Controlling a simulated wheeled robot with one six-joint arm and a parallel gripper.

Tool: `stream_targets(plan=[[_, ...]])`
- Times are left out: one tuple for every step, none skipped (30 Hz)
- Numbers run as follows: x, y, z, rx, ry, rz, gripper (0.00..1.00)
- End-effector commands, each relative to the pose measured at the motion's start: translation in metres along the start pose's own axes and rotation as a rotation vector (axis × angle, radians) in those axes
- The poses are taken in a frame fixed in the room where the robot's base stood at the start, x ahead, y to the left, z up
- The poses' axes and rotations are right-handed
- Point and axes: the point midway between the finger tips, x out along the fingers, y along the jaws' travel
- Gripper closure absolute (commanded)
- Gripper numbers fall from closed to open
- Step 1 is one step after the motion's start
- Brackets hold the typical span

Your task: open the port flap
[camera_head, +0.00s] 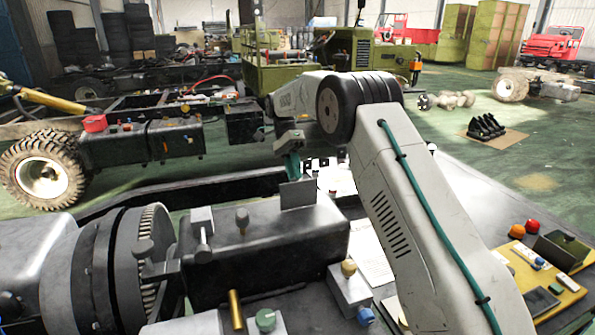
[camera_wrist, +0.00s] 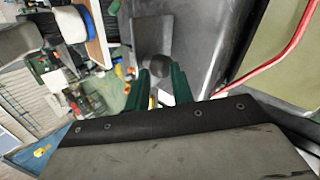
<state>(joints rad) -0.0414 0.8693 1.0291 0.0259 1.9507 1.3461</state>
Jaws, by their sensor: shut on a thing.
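A flat grey plate, which I take for the port flap (camera_head: 298,194), stands upright at the far edge of the dark metal housing (camera_head: 270,250). My gripper (camera_head: 292,163), with green fingers, is just above and behind this plate. In the wrist view my gripper (camera_wrist: 160,82) has its fingertips on either side of a rounded dark knob-like part (camera_wrist: 152,66), in front of a dark grey plate (camera_wrist: 153,35). The fingers are shut on this part, which seems to belong to the flap. The exact contact is hard to make out.
A large toothed drum (camera_head: 110,265) joins the housing at the left. Small knobs (camera_head: 242,219) stand on the housing top. A block with a knob (camera_head: 348,288) is at the front right. A yellow tray (camera_head: 545,275) with small parts lies at the far right. A red bar (camera_wrist: 285,55) crosses the wrist view.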

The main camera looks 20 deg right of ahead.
Motion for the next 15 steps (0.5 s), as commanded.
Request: stream_targets(plan=[[0.0259,-0.0173,0.0003,-0.003,-0.015,0.053,1.0],[0.0257,-0.018,0.0004,-0.003,-0.016,0.059,1.0],[0.0256,-0.0183,0.0006,-0.003,-0.019,0.068,1.0],[0.0256,-0.0186,0.0007,-0.003,-0.021,0.074,1.0],[0.0255,-0.0191,0.0007,-0.003,-0.022,0.078,1.0],[0.0255,-0.0196,0.0008,-0.002,-0.023,0.082,1.0],[0.0255,-0.0198,0.0009,-0.002,-0.024,0.085,1.0],[0.0255,-0.0199,0.001,-0.002,-0.025,0.088,1.0],[0.0255,-0.02,0.0011,-0.002,-0.026,0.09,1.0],[0.0255,-0.02,0.0012,-0.002,-0.026,0.091,1.0],[0.0255,-0.02,0.0013,-0.002,-0.026,0.092,1.0],[0.0255,-0.02,0.0014,-0.002,-0.027,0.093,1.0],[0.0255,-0.02,0.0015,-0.002,-0.027,0.093,1.0],[0.0254,-0.02,0.0016,-0.002,-0.026,0.093,1.0],[0.0255,-0.02,0.0017,-0.002,-0.026,0.093,1.0]])
